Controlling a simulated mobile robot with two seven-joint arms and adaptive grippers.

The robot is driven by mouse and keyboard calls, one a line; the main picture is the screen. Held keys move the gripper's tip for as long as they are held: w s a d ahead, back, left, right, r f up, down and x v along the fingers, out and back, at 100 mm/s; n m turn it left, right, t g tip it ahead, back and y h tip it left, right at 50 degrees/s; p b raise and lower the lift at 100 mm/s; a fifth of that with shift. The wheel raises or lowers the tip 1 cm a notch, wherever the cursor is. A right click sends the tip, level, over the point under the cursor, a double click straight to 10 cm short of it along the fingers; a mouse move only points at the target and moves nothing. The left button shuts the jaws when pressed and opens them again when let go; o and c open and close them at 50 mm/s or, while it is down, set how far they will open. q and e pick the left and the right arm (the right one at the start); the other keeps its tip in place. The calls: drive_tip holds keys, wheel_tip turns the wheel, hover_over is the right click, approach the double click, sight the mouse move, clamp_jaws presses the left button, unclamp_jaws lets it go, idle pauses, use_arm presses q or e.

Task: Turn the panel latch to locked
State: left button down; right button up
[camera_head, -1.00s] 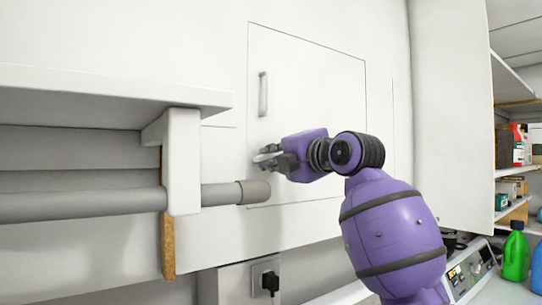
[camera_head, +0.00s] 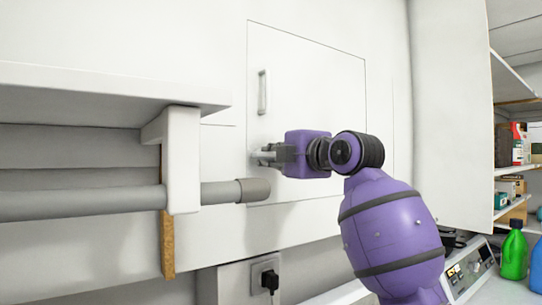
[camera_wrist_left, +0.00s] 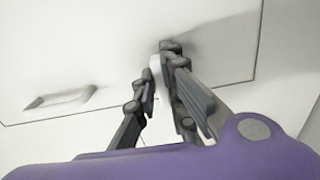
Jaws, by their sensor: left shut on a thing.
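The white panel (camera_head: 318,90) is flush in the wall and looks closed. The panel latch (camera_wrist_left: 155,66) is a small pale piece between my fingertips in the left wrist view. In the head view my fingers mostly hide it, so I cannot tell its exact angle. My left gripper (camera_head: 262,156) is shut on the latch at the panel's lower left, below the handle. It also shows in the left wrist view (camera_wrist_left: 160,72), with its dark fingers on either side of the latch. My right gripper is not in view.
A vertical bar handle (camera_head: 263,92) is on the panel above the latch. A grey pipe (camera_head: 221,193) ends just below my gripper. A white shelf (camera_head: 110,90) juts out at left. Bottles, including a green one (camera_head: 515,254), stand at lower right.

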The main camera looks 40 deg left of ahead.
use_arm(q)
drive_tip(key=c, duration=1.8)
unclamp_jaws()
drive_tip(key=shift+d, duration=0.15)
drive_tip(key=v, duration=1.1)
drive_tip(key=shift+s+d, duration=0.15)
drive_tip(key=shift+d, duration=0.2)
